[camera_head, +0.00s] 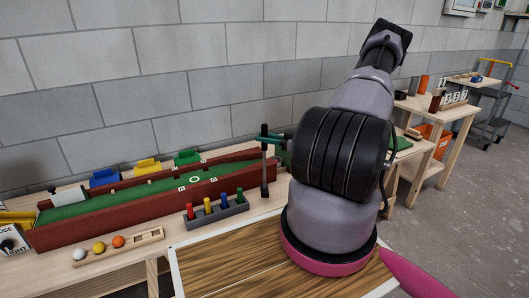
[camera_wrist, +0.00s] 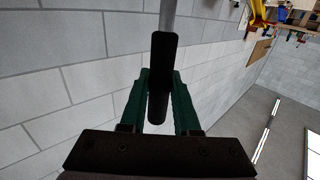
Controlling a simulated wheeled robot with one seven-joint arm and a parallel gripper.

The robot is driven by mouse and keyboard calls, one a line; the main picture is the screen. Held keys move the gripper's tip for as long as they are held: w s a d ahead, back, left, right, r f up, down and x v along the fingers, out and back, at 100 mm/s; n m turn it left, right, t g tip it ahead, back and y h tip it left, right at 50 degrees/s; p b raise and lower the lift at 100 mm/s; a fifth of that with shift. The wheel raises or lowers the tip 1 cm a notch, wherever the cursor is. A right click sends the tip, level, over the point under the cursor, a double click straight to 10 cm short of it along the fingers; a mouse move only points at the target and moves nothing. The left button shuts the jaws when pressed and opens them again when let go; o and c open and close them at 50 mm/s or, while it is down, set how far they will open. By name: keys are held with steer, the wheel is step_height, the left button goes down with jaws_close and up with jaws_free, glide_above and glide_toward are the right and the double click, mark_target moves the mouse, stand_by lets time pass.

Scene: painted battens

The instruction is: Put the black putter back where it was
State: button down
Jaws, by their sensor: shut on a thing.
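The black putter (camera_wrist: 158,75) is upright in the head view, just right of the green lane's end, with its lower end (camera_head: 264,190) near the bench top; whether it touches cannot be told. My gripper (camera_head: 272,138) has green fingers and is shut on its black grip. In the wrist view the grip lies between both fingers (camera_wrist: 158,100), and a grey shaft runs up out of the picture. A grey rack (camera_head: 216,213) with red, yellow, blue and green pegs stands left of the putter. My arm hides the bench to the right.
A long green lane with red-brown walls (camera_head: 130,215) lies along the bench by the block wall. Blue (camera_head: 104,179), yellow (camera_head: 147,168) and green (camera_head: 188,158) pieces stand behind it. A wooden ball tray (camera_head: 120,248) is in front. Another bench (camera_head: 440,115) stands at right.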

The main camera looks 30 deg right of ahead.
mark_target(264, 150)
steer(key=shift+f, duration=1.85)
steer(key=shift+f, duration=0.15)
steer(key=c, duration=0.6)
jaws_free()
steer(key=shift+c, duration=0.2)
